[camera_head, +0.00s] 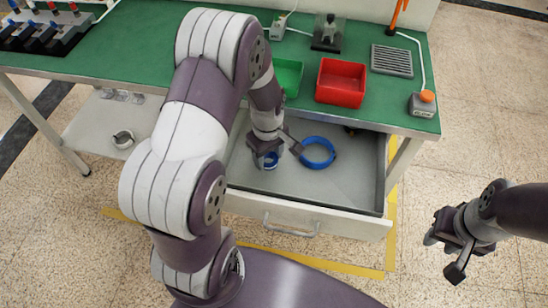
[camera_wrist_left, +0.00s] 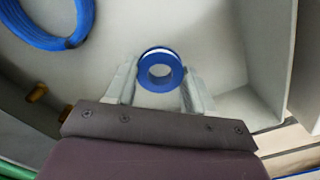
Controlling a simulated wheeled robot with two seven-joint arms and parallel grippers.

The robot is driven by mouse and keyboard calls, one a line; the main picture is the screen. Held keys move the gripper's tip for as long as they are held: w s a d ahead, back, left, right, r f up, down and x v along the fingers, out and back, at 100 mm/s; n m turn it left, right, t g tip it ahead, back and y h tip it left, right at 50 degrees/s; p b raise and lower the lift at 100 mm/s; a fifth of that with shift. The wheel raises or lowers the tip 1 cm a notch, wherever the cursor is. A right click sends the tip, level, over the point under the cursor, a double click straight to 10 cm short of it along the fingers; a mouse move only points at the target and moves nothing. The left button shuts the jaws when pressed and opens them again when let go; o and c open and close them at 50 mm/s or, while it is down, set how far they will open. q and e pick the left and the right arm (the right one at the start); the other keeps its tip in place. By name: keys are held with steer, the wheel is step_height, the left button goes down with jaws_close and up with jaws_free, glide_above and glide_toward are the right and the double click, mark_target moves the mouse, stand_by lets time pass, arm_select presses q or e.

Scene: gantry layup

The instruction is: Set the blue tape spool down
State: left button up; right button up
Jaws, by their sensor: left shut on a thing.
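The blue tape spool (camera_head: 271,162) is a small blue ring with a pale band, inside the open drawer (camera_head: 345,190). In the left wrist view the spool (camera_wrist_left: 147,80) sits between the two fingertips. My left gripper (camera_head: 266,157) is shut on it, low in the drawer. I cannot tell whether the spool touches the drawer floor. My right gripper (camera_head: 442,256) is empty and open, out over the floor to the right of the drawer.
A blue coil (camera_head: 318,152) lies in the drawer to the right of the spool; it also shows in the left wrist view (camera_wrist_left: 50,33). The green bench top (camera_head: 130,40) above carries a red bin (camera_head: 341,84), a green bin (camera_head: 288,77) and a button box (camera_head: 423,104). The drawer's front right is bare.

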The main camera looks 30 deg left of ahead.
mark_target(268, 159)
arm_select(q)
steer(key=shift+f, duration=1.45)
steer(key=o, duration=1)
steer(key=shift+f, duration=0.15)
steer(key=shift+r, duration=0.35)
step_height(268, 159, up, 12)
steer(key=p, duration=0.1)
steer(key=s+d+m, duration=0.1)
steer(key=s+m, duration=0.2)
steer(key=m, duration=0.1)
steer(key=s+d+r+m+t, duration=0.1)
steer(key=s+d+m, duration=0.1)
steer(key=s+m, duration=0.1)
steer(key=s+d+r+m, duration=0.1)
steer(key=s+d+m, duration=0.1)
steer(key=m, duration=0.4)
steer(key=shift+s+d+r, duration=0.15)
steer(key=shift+s+d, duration=0.05)
steer(key=shift+s, duration=0.35)
